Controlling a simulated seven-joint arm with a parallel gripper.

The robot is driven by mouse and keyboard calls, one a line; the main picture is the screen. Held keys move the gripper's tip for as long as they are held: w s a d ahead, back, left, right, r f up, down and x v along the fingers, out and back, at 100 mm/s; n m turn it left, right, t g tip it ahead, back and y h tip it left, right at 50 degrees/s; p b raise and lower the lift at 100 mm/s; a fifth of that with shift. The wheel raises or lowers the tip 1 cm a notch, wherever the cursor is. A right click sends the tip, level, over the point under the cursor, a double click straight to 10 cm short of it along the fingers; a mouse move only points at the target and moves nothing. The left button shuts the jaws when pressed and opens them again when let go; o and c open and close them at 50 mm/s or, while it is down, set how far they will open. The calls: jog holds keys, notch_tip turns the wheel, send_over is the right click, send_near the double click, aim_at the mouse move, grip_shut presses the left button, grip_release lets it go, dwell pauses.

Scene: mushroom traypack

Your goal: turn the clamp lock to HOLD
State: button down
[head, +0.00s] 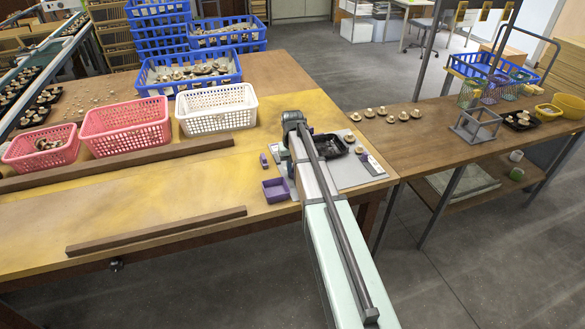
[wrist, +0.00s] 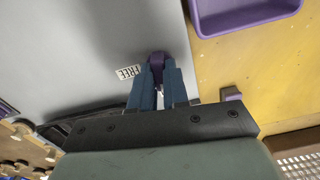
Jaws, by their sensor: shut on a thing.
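The purple clamp lock knob (wrist: 157,57) shows in the wrist view on the grey board (wrist: 90,40). My gripper (wrist: 157,72) has blue fingers, one on each side of the knob, and is shut on it. A white label reading FREE (wrist: 128,72) lies just left of the knob. The fingers cover part of the knob, and I cannot tell exactly which way it points. I see no HOLD label. In the head view my arm hides the knob and the fingers. The grey board (head: 352,182) shows there right of my arm.
A black tray (head: 330,146) and mushrooms (head: 358,149) sit on the board. A purple bin (head: 276,190) and a small purple block (head: 264,161) are left of my arm. White (head: 217,108) and pink baskets (head: 125,127) stand farther left. The yellow tabletop (head: 150,200) has free room.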

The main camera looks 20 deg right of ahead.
jog(key=shift+n, duration=0.6)
jog(key=c, duration=1.1)
grip_release()
jog(key=shift+r, duration=0.1)
notch_tip(320, 180, up, 14)
jog(key=shift+f, duration=0.15)
